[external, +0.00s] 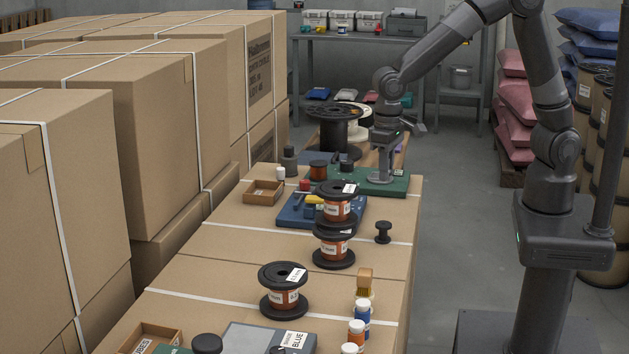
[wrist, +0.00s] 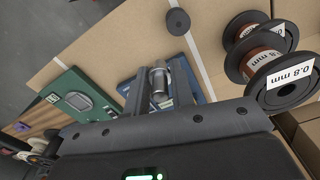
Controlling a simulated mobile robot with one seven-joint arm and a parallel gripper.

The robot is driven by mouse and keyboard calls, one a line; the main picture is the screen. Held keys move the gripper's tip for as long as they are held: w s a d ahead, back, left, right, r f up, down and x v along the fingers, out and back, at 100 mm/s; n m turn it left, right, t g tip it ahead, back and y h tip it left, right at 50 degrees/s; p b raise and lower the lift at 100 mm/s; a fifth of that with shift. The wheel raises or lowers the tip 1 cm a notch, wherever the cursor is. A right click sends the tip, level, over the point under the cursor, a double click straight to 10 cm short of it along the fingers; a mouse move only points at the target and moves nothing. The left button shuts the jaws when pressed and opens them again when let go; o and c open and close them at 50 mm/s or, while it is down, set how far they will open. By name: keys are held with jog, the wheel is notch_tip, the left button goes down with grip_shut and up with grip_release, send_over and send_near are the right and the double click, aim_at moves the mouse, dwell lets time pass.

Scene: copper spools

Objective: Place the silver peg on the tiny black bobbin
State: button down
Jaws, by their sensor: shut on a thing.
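The silver peg (wrist: 159,84) is a short shiny metal cylinder, seen between my two fingers in the wrist view. My gripper (wrist: 158,92) is shut on it. In the external view my gripper (external: 383,174) is low over the green board at the far end of the box top; the peg cannot be clearly made out there. The tiny black bobbin (external: 383,232) stands upright on the cardboard near the right edge, nearer the camera than my gripper and apart from it. It also shows in the wrist view (wrist: 178,21), with nothing on it.
Copper spools (external: 336,202) with black flanges stand left of the tiny bobbin, two close together. Another spool (external: 284,290) is nearer the camera. Bare cardboard surrounds the bobbin.

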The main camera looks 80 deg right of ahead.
jog(key=s+d+r, duration=0.2)
jog(key=d, duration=0.5)
send_over(384, 224)
notch_tip(384, 224, down, 7)
jog(key=shift+f, duration=2.2)
jog(key=c, duration=1.2)
grip_release()
jog(key=shift+f, duration=0.1)
jog(key=shift+c, duration=0.2)
notch_tip(384, 224, up, 12)
jog(key=shift+d+r, duration=0.15)
jog(key=shift+r, duration=0.1)
